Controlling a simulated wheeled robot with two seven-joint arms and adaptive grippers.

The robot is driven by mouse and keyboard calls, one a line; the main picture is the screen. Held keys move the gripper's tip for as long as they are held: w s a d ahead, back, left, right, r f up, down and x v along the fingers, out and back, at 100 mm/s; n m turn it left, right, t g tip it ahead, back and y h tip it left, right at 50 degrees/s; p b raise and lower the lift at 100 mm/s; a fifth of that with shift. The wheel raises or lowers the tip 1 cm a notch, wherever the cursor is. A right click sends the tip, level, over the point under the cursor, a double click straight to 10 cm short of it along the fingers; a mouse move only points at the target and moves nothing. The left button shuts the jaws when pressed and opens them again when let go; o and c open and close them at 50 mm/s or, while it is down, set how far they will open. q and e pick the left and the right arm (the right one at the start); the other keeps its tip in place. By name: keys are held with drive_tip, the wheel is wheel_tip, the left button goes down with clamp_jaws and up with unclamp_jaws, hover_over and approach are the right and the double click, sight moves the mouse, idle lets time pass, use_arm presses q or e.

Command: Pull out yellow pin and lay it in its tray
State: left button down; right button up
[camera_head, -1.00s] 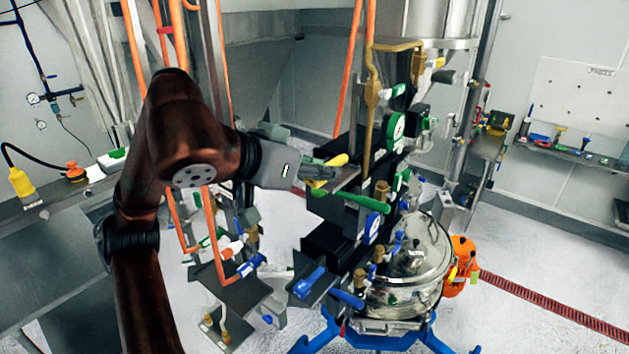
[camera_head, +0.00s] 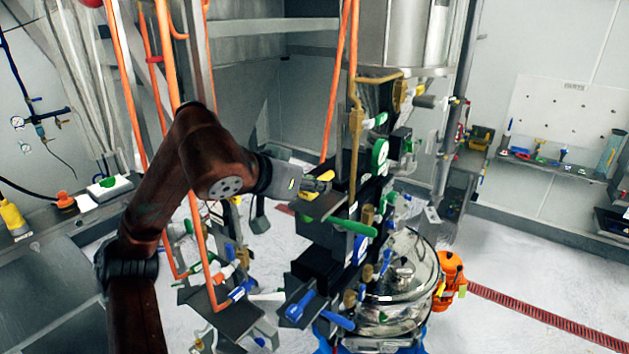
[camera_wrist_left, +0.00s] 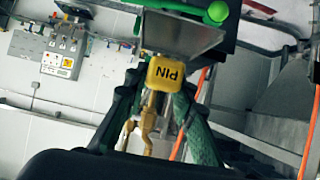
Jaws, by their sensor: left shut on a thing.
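The yellow pin (camera_wrist_left: 167,73), with a yellow head marked PIN, is between the fingers of my left gripper (camera_wrist_left: 160,88) in the left wrist view. The gripper is shut on it. A grey metal plate or bracket (camera_wrist_left: 180,33) is right behind the pin head; I cannot tell whether the pin is still seated. In the head view my left gripper (camera_head: 322,184) is at the left side of the sifter's valve stack, above a green handle (camera_head: 352,227). Little of the pin shows there. I cannot make out which thing is the pin's tray. My right gripper is out of view.
Orange hoses (camera_head: 135,95) hang close to my left arm. A clear-lidded round vessel (camera_head: 400,280) stands below the stack, with blue handles (camera_head: 300,308) beside it. A wall shelf (camera_head: 545,160) with small coloured items is at the right. Open floor lies at the right.

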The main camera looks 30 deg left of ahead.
sight(312, 207)
use_arm(q)
drive_tip(key=shift+w+a+f+b, duration=0.25)
drive_tip(key=shift+w+f+b, duration=0.15)
drive_tip(key=shift+f, duration=0.15)
drive_tip(key=shift+w+a+f+b, duration=0.25)
drive_tip(key=shift+f+b, duration=0.1)
drive_tip(key=shift+f, duration=0.2)
drive_tip(key=shift+s+f+b, duration=0.1)
drive_tip(key=shift+f+b, duration=0.4)
drive_tip(key=shift+f, duration=0.25)
drive_tip(key=shift+f, duration=0.35)
drive_tip(key=c, duration=1.5)
unclamp_jaws()
drive_tip(key=shift+d, duration=0.1)
drive_tip(key=shift+c, duration=0.2)
drive_tip(key=v, duration=1.2)
drive_tip(key=shift+f, duration=0.1)
